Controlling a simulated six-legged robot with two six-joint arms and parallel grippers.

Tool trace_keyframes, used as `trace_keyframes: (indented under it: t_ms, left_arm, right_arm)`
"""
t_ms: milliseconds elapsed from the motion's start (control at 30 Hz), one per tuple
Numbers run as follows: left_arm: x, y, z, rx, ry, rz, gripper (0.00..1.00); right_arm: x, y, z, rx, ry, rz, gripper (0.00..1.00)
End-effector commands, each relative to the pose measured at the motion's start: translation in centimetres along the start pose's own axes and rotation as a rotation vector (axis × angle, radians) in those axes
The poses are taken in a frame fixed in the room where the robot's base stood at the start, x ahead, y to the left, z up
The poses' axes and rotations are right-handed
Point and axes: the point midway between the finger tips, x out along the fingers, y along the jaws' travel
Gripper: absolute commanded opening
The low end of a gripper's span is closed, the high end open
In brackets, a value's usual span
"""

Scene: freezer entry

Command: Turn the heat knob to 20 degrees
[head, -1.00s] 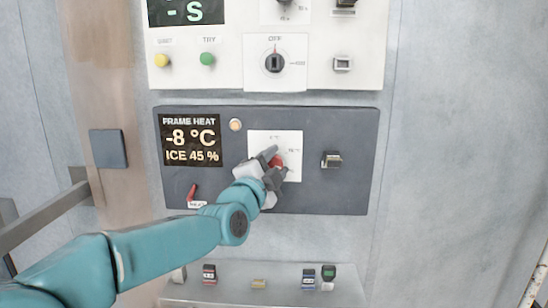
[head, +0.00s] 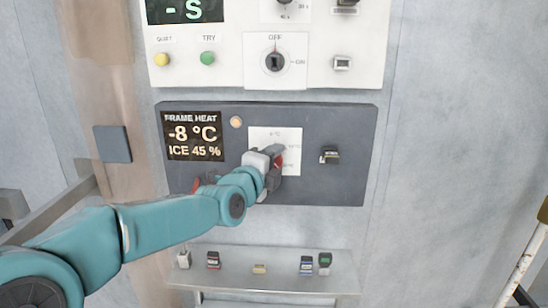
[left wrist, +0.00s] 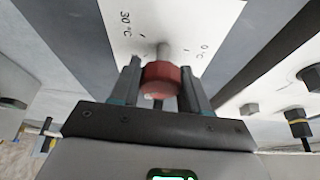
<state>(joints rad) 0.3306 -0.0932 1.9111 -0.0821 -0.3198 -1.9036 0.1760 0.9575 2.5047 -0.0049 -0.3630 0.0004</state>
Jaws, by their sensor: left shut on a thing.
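The red heat knob (head: 279,160) is on a white dial plate (head: 289,138) in the dark frame heat panel (head: 330,115). My left gripper (head: 273,161) is shut on it, and the gripper hides much of the knob and dial in the head view. In the left wrist view the red knob (left wrist: 161,78) is between the two fingers, with the marks 30 °C and 0 °C on the plate beyond. I cannot tell the knob's exact setting. The display (head: 194,136) reads -8 °C and ice 45 %. My right gripper is not in view.
A white panel above has a black OFF knob (head: 275,62), a yellow button (head: 162,59) and a green button (head: 208,57). A switch (head: 329,155) is right of the dial. A shelf (head: 280,280) below holds several small blocks. A rail (head: 50,212) is at left.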

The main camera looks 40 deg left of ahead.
Motion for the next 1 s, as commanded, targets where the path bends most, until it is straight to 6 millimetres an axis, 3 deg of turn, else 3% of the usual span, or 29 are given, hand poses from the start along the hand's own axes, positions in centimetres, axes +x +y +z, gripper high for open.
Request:
trace_keyframes:
  t_ms: [333, 367, 400, 433, 767, 867, 1000]
  left_arm:
    - [0.0, 0.0, 0.0, 0.001, 0.000, 0.000, 0.15]
    - [0.0, 0.0, 0.0, 0.001, 0.000, 0.000, 0.52]
    - [0.0, 0.0, 0.0, 0.001, 0.000, 0.000, 0.65]
    - [0.0, 0.0, 0.0, 0.001, 0.000, 0.000, 0.70]
    - [-0.3, 0.0, 0.0, 0.001, -0.001, -0.001, 0.70]
    - [-1.6, 0.1, 0.0, 0.001, -0.001, -0.002, 0.70]
    - [-4.9, 0.1, 0.1, 0.001, -0.002, -0.005, 0.70]
  right_arm:
    - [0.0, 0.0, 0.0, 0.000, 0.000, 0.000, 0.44]
    - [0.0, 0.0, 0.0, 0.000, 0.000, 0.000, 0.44]
    - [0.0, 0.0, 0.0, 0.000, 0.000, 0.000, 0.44]
    - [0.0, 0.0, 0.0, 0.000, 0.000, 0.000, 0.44]
    - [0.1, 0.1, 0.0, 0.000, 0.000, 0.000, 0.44]
    - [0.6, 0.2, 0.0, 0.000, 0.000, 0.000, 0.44]
    - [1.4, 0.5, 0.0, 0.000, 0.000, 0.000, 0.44]
